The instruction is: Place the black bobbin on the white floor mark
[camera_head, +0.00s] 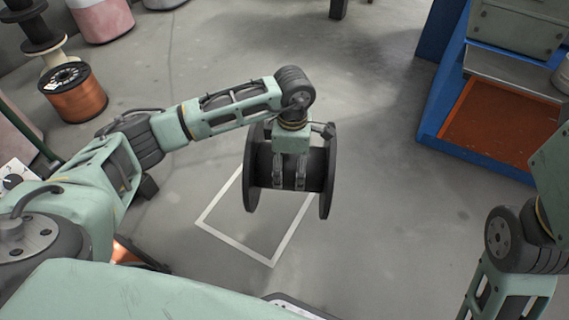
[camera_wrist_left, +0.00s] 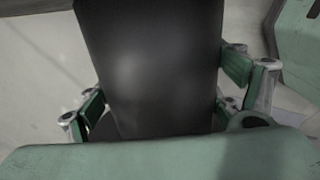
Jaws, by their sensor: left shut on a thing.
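The black bobbin (camera_head: 327,172) hangs from my left gripper (camera_head: 289,185) in the head view, its axis roughly level and a round flange at each side. The left gripper is shut on its core. In the left wrist view the dark core (camera_wrist_left: 152,65) fills the middle between the green finger pads of the left gripper (camera_wrist_left: 165,95). The white floor mark (camera_head: 237,245) is a square outline on the grey floor. The bobbin covers its far part in the head view. How high the bobbin is above the floor is hard to tell. My right gripper is out of view.
A copper spool (camera_head: 80,97) stands on the floor at the left, near stacked dark spools (camera_head: 35,28). A pink bucket (camera_head: 103,18) stands behind. A blue shelf (camera_head: 434,110) with an orange tray surface (camera_head: 500,130) is at the right. The floor around the mark is clear.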

